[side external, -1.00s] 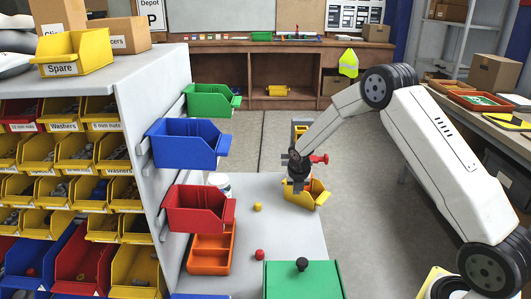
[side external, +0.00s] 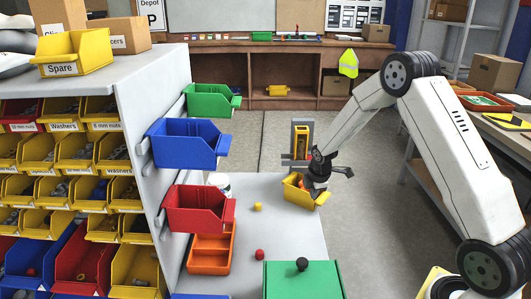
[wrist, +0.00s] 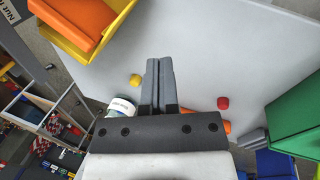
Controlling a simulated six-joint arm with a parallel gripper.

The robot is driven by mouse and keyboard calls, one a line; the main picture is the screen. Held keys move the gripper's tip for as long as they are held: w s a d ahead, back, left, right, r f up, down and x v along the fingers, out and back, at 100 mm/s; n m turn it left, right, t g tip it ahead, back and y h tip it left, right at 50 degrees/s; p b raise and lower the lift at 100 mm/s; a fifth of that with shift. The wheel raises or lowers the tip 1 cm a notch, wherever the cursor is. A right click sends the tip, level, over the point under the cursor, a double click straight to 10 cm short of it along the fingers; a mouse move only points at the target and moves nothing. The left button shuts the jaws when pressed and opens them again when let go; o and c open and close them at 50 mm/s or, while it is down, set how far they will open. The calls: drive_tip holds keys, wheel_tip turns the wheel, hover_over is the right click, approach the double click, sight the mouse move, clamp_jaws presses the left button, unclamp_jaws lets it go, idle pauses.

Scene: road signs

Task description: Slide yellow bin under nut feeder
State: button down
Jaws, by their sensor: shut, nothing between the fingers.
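The yellow bin (side external: 296,195) is at the far right edge of the grey table in the side view. In the wrist view the yellow bin (wrist: 72,38) is at upper left, with something orange inside. The nut feeder (side external: 301,140) appears to be the upright yellow and grey unit just behind the bin; part of a "Nut" label (wrist: 8,12) shows in the wrist view. The bin appears in front of the feeder, not under it. My gripper (wrist: 158,65) is shut and empty, beside the bin; in the side view its wrist hides part of the bin.
A yellow block (side external: 258,207), red knob (side external: 260,254), orange tray (side external: 208,262) and white tub (side external: 219,181) stand on the table. A green box (side external: 302,282) is at the front. Red, blue and green bins hang along the left rack. The table's middle is mostly clear.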

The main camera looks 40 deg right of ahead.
drive_tip(key=s+d+m, duration=0.2)
drive_tip(key=s+m, duration=0.4)
drive_tip(key=m, duration=1.1)
drive_tip(key=shift+s+r+m, duration=0.25)
drive_tip(key=shift+m, duration=0.15)
drive_tip(key=w+d+f, duration=0.3)
drive_tip(key=w+f, duration=0.3)
drive_tip(key=f, duration=0.3)
drive_tip(key=shift+d+f, duration=0.25)
drive_tip(key=shift+f, duration=0.05)
drive_tip(key=shift+w+d, duration=0.7)
drive_tip(key=shift+w, duration=0.55)
drive_tip(key=shift+w+d, duration=0.7)
drive_tip(key=shift+w, duration=0.5)
drive_tip(key=shift+w+d, duration=0.7)
drive_tip(key=shift+w, duration=0.55)
